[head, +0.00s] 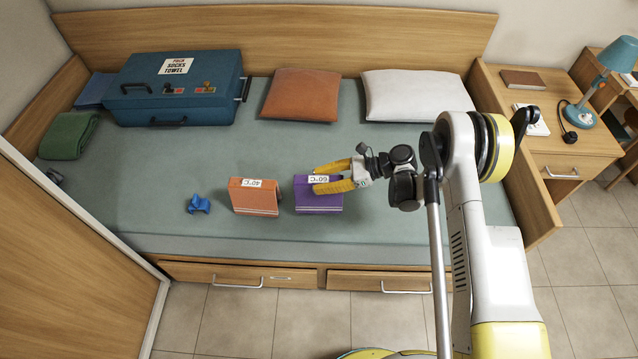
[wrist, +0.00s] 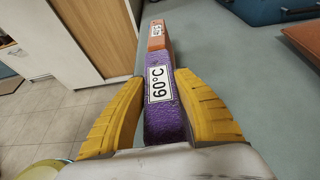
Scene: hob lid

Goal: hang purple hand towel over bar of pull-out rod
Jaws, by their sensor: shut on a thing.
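The purple hand towel (head: 319,201) is a folded block with pale stripes and a white 60°C label, upright on the bed's front half. It also fills the middle of the wrist view (wrist: 165,125). My gripper (head: 317,179) comes from the right, with its yellow fingers on either side of the towel's labelled top edge. In the wrist view both fingers press against its sides, shut on it. I cannot tell whether the towel is touching the bed. I cannot make out a pull-out rod or its bar in either view.
An orange folded towel (head: 253,198) labelled 40°C stands just left of the purple one, with a small blue object (head: 198,204) beyond. A blue suitcase (head: 205,98), green towel (head: 69,136) and two cushions lie behind. A wooden panel (head: 70,255) borders the left.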

